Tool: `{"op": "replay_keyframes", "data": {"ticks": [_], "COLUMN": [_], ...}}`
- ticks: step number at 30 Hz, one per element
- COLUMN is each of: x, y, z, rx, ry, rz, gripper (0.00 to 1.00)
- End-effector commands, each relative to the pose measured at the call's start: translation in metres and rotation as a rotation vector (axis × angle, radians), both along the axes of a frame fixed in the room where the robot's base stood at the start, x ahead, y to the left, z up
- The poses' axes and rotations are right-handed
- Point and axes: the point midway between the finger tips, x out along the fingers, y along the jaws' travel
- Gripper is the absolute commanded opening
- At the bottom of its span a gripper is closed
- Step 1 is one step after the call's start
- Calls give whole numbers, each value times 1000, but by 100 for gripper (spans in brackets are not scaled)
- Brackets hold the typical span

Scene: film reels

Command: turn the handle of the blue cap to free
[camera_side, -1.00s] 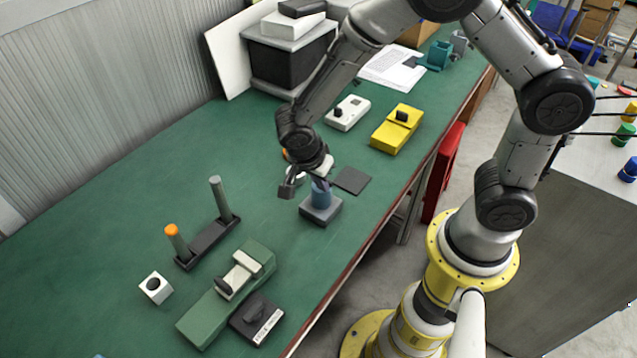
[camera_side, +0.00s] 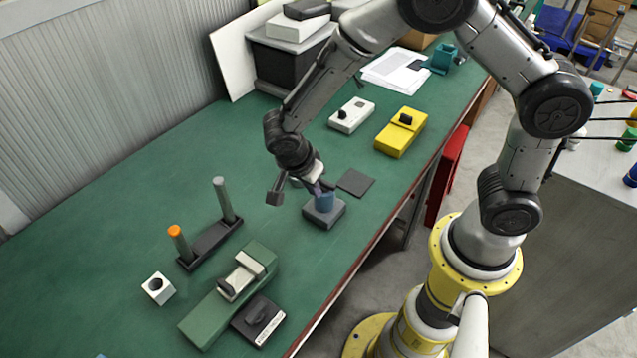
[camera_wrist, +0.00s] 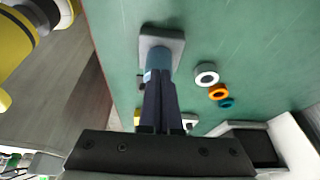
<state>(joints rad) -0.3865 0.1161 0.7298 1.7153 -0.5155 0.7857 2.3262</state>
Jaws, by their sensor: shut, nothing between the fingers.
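The blue cap (camera_side: 325,202) sits upright on a square grey base (camera_side: 324,215) near the middle of the green table. In the wrist view the cap (camera_wrist: 157,60) lies just beyond my fingertips, with the grey base (camera_wrist: 175,40) behind it. My gripper (camera_side: 318,188) is tilted and reaches to the top of the cap from the upper left. Its dark fingers (camera_wrist: 158,82) are shut together and hold nothing. They overlap the cap's near end, and I cannot tell whether they touch it. The cap's handle is not clearly visible, and the fingers cover part of the cap.
White, orange and teal rings (camera_wrist: 219,91) lie beside the base. A dark flat square (camera_side: 355,183) lies right of the cap. A yellow box (camera_side: 402,138) and white box (camera_side: 352,120) stand farther back. A green device (camera_side: 215,310) and dark rack (camera_side: 208,245) stand left.

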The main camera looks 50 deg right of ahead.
Motion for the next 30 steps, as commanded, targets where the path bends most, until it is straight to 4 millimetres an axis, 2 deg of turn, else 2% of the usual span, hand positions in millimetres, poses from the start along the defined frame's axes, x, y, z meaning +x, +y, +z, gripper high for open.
{"op": "replay_keyframes", "data": {"ticks": [4, 12, 20, 23, 24, 27, 30], "x": [0, 0, -1, 1, 4, 10, -2], "y": [29, 48, 59, 55, 51, 30, 0], "z": [3, 60, 89, 94, 102, 136, 176], "rx": [0, 1, -1, 2, 12, 53, 114], "ry": [-2, -4, 0, -5, -23, -97, -175], "rz": [5, 1, 1, -14, -32, -94, -163], "gripper": [0, 0, 0, 0, 0, 0, 0]}}
